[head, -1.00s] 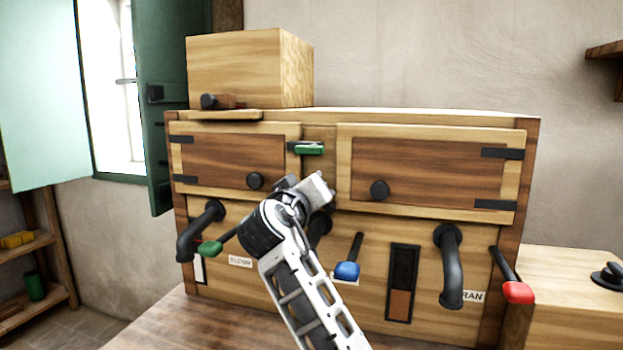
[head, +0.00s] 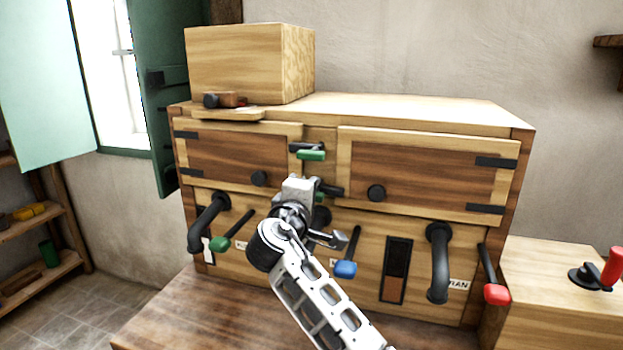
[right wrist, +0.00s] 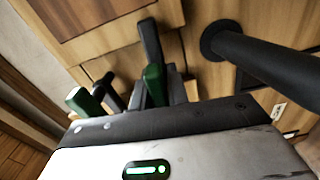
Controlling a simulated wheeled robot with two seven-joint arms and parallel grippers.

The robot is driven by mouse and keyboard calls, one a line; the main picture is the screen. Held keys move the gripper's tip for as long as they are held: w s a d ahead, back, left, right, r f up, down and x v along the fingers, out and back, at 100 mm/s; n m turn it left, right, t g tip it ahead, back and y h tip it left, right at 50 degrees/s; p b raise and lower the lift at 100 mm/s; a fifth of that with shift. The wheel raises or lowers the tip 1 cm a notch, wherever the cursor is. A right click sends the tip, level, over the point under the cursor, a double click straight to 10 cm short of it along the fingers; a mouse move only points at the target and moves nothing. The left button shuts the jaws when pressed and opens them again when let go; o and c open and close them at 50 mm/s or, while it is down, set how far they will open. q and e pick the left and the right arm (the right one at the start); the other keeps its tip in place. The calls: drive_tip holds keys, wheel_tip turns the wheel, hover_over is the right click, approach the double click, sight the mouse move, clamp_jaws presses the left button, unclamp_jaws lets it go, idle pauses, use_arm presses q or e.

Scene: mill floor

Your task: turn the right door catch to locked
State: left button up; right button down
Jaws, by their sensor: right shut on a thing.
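Two door catches with black bars and green handles sit on the post between the cabinet's doors. The upper catch (head: 310,154) lies about level, apart from my gripper. The lower catch (head: 331,191) is partly hidden behind my right gripper (head: 316,187), which is at its handle. In the right wrist view a green handle (right wrist: 155,86) on a black bar stands at my jaws, and my right gripper is shut on it. I cannot tell which door each catch serves from the marks. The right door (head: 425,172) looks closed. My left gripper is not in view.
Black pipes (head: 438,262), a green lever (head: 232,231), a blue lever (head: 346,268) and a red lever (head: 495,293) stick out below the doors. A wooden box (head: 235,62) sits on top of the cabinet.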

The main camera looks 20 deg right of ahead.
use_arm(q)
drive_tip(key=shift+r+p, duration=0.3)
drive_tip(key=shift+p, duration=0.1)
use_arm(e)
drive_tip(key=shift+r+n, duration=0.1)
drive_tip(key=shift+n, duration=0.4)
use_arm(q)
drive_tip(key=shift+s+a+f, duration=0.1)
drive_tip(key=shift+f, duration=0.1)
use_arm(e)
drive_tip(key=c, duration=1.4)
unclamp_jaws()
drive_tip(key=shift+c, duration=0.2)
drive_tip(key=shift+s+a, duration=0.25)
drive_tip(key=shift+s, duration=0.05)
use_arm(q)
drive_tip(key=b, duration=0.1)
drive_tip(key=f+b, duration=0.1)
drive_tip(key=b, duration=0.1)
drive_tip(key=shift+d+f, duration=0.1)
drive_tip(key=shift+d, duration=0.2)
use_arm(e)
drive_tip(key=v, duration=1.5)
